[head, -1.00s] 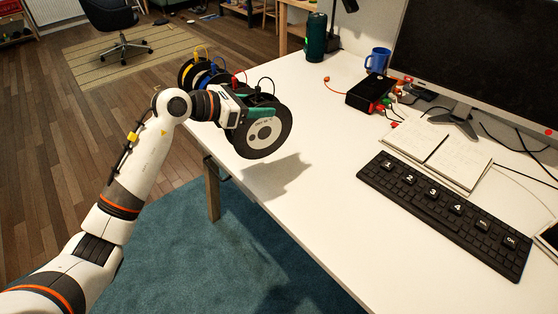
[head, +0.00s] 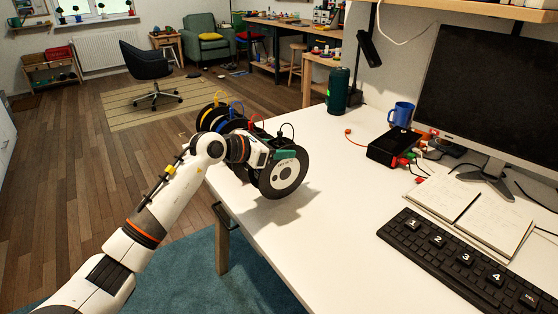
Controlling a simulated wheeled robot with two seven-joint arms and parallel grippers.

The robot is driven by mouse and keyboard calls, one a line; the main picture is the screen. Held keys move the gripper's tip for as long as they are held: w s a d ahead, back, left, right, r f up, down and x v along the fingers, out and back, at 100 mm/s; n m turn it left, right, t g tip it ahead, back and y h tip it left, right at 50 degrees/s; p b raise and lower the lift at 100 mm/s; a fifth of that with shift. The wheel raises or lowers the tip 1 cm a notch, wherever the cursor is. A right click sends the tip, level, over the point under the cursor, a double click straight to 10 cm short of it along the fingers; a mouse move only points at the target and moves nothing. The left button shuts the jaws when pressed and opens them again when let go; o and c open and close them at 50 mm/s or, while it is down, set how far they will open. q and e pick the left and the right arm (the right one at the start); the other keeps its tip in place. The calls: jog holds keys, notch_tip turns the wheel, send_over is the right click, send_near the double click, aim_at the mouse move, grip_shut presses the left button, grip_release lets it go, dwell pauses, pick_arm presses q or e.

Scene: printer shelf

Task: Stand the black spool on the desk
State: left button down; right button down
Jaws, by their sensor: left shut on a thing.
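The black spool (head: 283,178) is a dark disc with a pale grey hub, its flat face turned toward me. It is upright at the near left part of the white desk (head: 335,240), with its shadow close beside its lower edge. I cannot tell whether its rim touches the desk top. My left gripper (head: 284,153), with green fingertips, is shut on the black spool from its upper left side. The gripper hides part of the spool's upper edge. My right gripper is out of view.
Behind my gripper stand spools with yellow (head: 212,113) and blue (head: 235,122) cable, partly hidden. A dark green flask (head: 339,90), a blue mug (head: 401,113), a black box (head: 391,146), a notebook (head: 475,212) and a keyboard (head: 455,258) lie farther right. The desk's middle is clear.

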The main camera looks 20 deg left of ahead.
pick_arm(q)
jog(key=shift+f, duration=1.25)
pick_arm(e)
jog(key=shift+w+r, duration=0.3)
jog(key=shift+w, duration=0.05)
pick_arm(q)
jog(key=shift+f, duration=0.1)
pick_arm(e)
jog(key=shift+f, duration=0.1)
pick_arm(q)
jog(key=c, duration=1)
grip_release()
jog(key=o, duration=0.3)
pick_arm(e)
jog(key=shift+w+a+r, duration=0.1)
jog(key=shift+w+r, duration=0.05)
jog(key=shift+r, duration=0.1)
pick_arm(q)
jog(key=shift+s+a, duration=0.25)
jog(key=v, duration=1.1)
jog(key=shift+s+r, duration=0.2)
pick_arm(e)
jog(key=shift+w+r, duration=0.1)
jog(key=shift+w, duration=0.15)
